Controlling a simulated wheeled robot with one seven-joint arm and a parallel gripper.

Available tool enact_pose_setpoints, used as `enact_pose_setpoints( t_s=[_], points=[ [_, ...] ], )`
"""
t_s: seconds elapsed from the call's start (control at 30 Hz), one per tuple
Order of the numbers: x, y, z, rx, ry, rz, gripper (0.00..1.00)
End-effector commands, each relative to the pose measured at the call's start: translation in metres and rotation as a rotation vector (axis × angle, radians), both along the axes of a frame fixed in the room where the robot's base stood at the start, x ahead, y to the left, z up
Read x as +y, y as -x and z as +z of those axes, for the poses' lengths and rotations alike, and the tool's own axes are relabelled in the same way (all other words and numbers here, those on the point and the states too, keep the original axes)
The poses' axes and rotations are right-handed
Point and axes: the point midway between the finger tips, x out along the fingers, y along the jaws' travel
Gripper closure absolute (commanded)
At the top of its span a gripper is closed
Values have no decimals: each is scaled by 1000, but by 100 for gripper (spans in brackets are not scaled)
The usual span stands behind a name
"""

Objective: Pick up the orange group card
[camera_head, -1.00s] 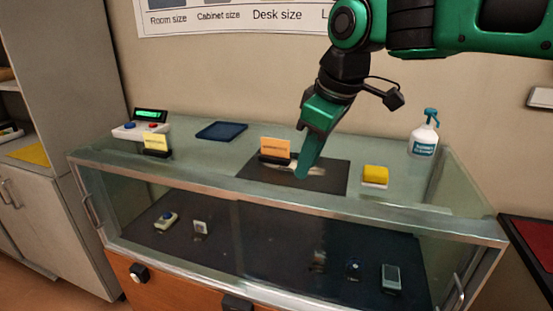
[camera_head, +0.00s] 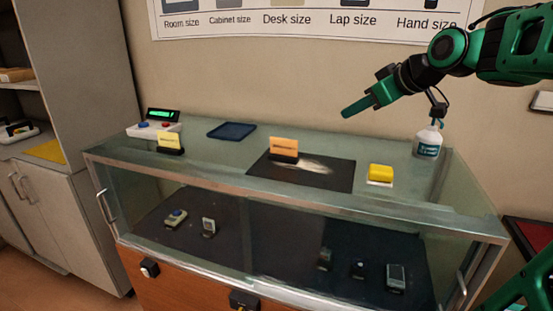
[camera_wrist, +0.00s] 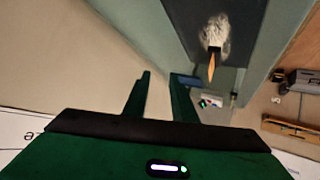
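The orange group card (camera_head: 284,144) stands upright in a black holder (camera_head: 284,157) on a dark mat (camera_head: 330,178) on top of the glass display case. In the wrist view the card (camera_wrist: 211,68) shows nearly edge-on, right of my fingers. A pale, greyish-white patch (camera_head: 318,164) lies on the mat beside the holder. My gripper (camera_head: 346,112) is in the air above and to the right of the card, near the wall. In the wrist view its two fingers (camera_wrist: 160,76) stand apart with nothing between them.
The case top (camera_head: 225,160) also holds a yellow card (camera_head: 169,140) in a black holder, a button box (camera_head: 154,130), a blue tray (camera_head: 232,130), a yellow sponge-like block (camera_head: 380,172) and a white spray bottle (camera_head: 428,143) near my arm. A wall poster (camera_head: 300,20) hangs behind.

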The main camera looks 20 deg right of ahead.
Motion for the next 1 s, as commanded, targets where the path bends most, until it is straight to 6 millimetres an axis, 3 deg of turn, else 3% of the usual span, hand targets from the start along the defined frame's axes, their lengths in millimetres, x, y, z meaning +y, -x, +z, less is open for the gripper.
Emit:
enact_pose_setpoints(
  t_s=[0.2, 0.47, 0.73, 0.83, 1.0],
  points=[
    [-33, -1, 6, -80, -29, -40, 76],
    [22, -24, -48, -24, -57, 126, 76],
    [92, -35, -106, 42, -105, 320, 76],
    [112, -39, -114, 39, -143, 389, 76],
    [123, -47, -98, -14, -236, 486, 76]
  ],
)
